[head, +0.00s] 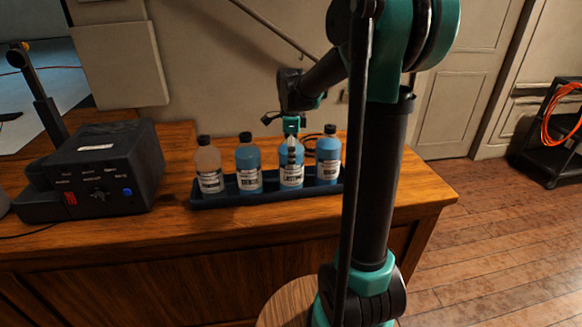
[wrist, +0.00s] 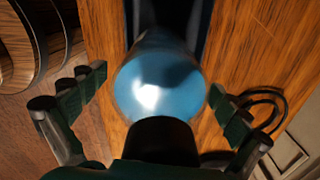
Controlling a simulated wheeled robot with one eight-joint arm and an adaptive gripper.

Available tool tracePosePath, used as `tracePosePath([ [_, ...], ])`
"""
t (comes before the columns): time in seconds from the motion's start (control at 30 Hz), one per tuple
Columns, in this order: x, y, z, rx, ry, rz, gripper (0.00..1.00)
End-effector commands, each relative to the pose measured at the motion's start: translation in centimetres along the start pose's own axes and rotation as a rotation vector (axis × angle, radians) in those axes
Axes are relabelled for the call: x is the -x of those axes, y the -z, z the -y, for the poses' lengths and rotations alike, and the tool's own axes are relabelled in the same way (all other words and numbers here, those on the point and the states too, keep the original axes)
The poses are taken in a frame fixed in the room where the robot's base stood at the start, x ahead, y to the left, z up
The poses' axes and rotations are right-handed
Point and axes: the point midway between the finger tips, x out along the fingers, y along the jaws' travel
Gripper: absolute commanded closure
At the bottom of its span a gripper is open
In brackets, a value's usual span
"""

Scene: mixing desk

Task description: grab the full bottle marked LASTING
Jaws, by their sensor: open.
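The bottle marked LASTING (head: 291,176) holds blue liquid and stands upright in a dark tray (head: 240,199), third from the left. My gripper (head: 291,138) is right over its top in the head view and hides its cap. In the wrist view a blue bottle (wrist: 158,85) with a black cap (wrist: 162,142) lies between the two spread fingers of my gripper (wrist: 157,88). The fingers are on either side of it, with gaps visible, so the gripper is open and holds nothing.
Three more bottles share the tray: a brownish one (head: 208,167), a teal one (head: 248,162) and a blue one (head: 328,160) close on the right. A black control box (head: 100,165) stands left on the wooden desk (head: 150,232). A dark cable (wrist: 268,100) lies near the tray.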

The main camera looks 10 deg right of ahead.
Motion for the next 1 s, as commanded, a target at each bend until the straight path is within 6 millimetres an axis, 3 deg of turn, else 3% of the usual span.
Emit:
tracePosePath([
  [0.23, -0.14, 0.0, -0.01, 0.0, 0.0, 0.0, 0.0],
  [0.9, -0.12, 0.0, -0.01, 0.0, 0.0, 0.0, 0.83],
  [1.0, -0.07, 0.01, -0.02, 0.0, 0.0, 0.0, 0.84],
])
